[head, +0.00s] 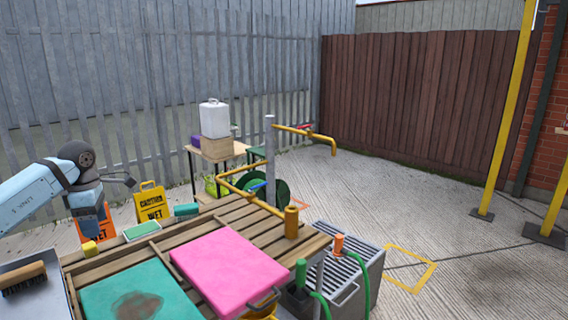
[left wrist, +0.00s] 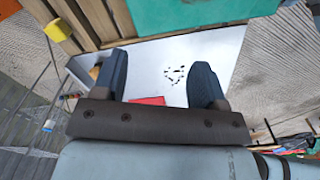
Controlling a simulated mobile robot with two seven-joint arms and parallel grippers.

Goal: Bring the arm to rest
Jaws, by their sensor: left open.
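My left arm (head: 62,182) comes in from the left in the head view, bent at the wrist, with its hand above the left side of the slatted wooden table (head: 205,220). In the left wrist view my left gripper (left wrist: 160,72) shows two dark fingers spread apart with nothing between them. It is over a pale metal tray (left wrist: 222,50) with dark specks. A red thing (left wrist: 147,101) shows low between the fingers, partly hidden. My right gripper is in neither view.
The table bears a pink board (head: 228,268), a stained teal board (head: 105,296), a green-topped sponge tray (head: 142,230) and a yellow block (head: 90,249). A brush (head: 24,276) lies in the tray at left. Yellow pipes (head: 250,192) rise behind. Open concrete lies right.

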